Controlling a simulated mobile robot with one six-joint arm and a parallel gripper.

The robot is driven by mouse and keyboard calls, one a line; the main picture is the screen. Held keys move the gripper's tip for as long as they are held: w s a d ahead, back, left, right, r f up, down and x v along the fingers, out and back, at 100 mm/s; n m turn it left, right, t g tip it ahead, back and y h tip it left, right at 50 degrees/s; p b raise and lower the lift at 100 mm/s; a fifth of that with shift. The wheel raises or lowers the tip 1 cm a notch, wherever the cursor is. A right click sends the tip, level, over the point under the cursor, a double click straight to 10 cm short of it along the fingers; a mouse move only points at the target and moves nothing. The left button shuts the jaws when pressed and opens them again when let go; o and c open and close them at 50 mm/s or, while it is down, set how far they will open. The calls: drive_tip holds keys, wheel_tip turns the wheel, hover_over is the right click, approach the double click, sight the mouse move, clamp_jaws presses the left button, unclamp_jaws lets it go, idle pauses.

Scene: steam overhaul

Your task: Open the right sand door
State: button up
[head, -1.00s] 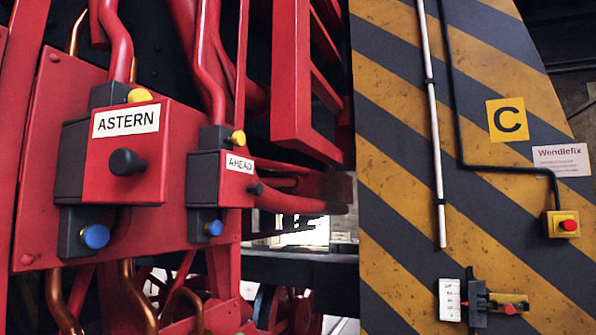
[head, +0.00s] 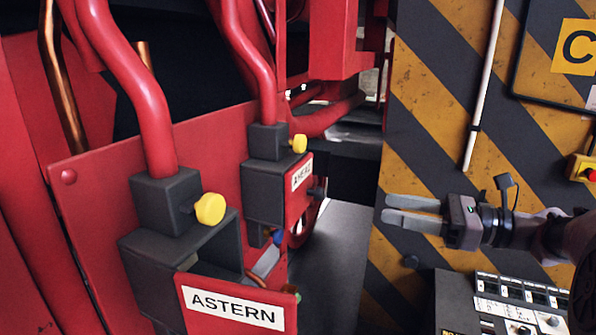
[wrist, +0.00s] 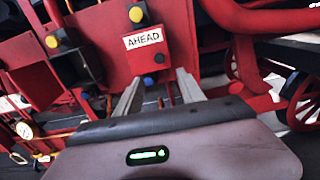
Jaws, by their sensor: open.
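The right sand box has a red door labelled AHEAD (head: 302,173), mounted on a dark grey body (head: 268,185) with a yellow knob on top. Its door looks shut, and in the wrist view the AHEAD door (wrist: 145,42) faces me with a black knob below the label. The left box's red ASTERN door (head: 235,305) stands low and apart from its grey body (head: 165,200), apparently swung open. My gripper (head: 388,209) is open and empty, to the right of the AHEAD box. In the wrist view my fingers (wrist: 160,78) point at the lower part of the AHEAD door, without visible contact.
Red pipes (head: 120,90) run down into both boxes. A yellow and black striped panel (head: 425,110) stands behind my gripper. A control console (head: 450,300) lies below it at the lower right.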

sight(323, 195)
drive_tip(key=p+x, duration=0.3)
drive_tip(key=x, duration=0.9)
drive_tip(key=shift+w+a+r, duration=0.1)
drive_tip(key=shift+a+r, duration=0.05)
drive_tip(key=shift+a, duration=0.1)
drive_tip(key=shift+x, duration=0.75)
drive_tip(key=shift+d, duration=0.25)
drive_tip(key=c, duration=0.5)
clamp_jaws()
